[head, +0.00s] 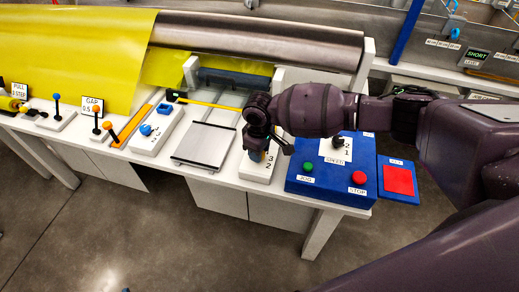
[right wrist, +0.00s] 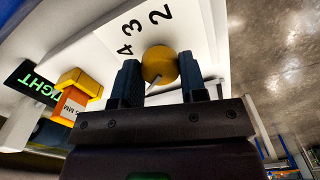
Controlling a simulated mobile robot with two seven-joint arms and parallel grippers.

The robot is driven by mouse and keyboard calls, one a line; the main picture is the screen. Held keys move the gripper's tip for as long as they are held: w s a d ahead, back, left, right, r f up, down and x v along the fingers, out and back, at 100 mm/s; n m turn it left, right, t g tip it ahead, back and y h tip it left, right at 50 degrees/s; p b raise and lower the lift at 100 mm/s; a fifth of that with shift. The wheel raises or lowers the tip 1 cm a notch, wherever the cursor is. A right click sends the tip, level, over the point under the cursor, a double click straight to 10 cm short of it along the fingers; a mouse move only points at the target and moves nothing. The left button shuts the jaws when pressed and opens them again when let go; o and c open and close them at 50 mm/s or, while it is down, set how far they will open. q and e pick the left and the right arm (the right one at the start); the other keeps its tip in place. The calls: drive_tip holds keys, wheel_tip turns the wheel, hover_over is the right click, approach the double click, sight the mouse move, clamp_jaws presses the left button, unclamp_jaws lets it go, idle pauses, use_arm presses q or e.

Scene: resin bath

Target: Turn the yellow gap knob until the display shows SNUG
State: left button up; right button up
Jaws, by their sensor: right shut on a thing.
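The yellow gap knob (right wrist: 160,65) sits on a white dial plate (right wrist: 112,35) with the numerals 2, 3 and 4 beside it. My right gripper (right wrist: 160,76) is shut on the knob, one dark finger on either side. In the head view my right gripper (head: 262,143) reaches down over the white dial plate (head: 259,171) and hides the knob. My left gripper is not in view.
A blue control box (head: 318,184) with a green button (head: 308,168) and a red button (head: 359,177) stands right of the dial plate. A metal plate (head: 203,146) lies left. An orange block (right wrist: 75,100) labelled in MM is near the display. Another display (head: 476,54) reads SHORT.

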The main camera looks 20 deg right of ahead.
drive_tip(key=n, duration=0.2)
drive_tip(key=shift+n, duration=0.3)
drive_tip(key=n, duration=0.2)
drive_tip(key=shift+n+p, duration=0.3)
drive_tip(key=shift+p, duration=0.1)
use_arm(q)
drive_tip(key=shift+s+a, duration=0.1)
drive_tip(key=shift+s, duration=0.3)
use_arm(e)
drive_tip(key=shift+n, duration=0.3)
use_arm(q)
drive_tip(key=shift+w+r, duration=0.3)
use_arm(e)
drive_tip(key=o, duration=0.9)
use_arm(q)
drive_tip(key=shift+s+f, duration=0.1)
use_arm(e)
drive_tip(key=shift+o, duration=0.2)
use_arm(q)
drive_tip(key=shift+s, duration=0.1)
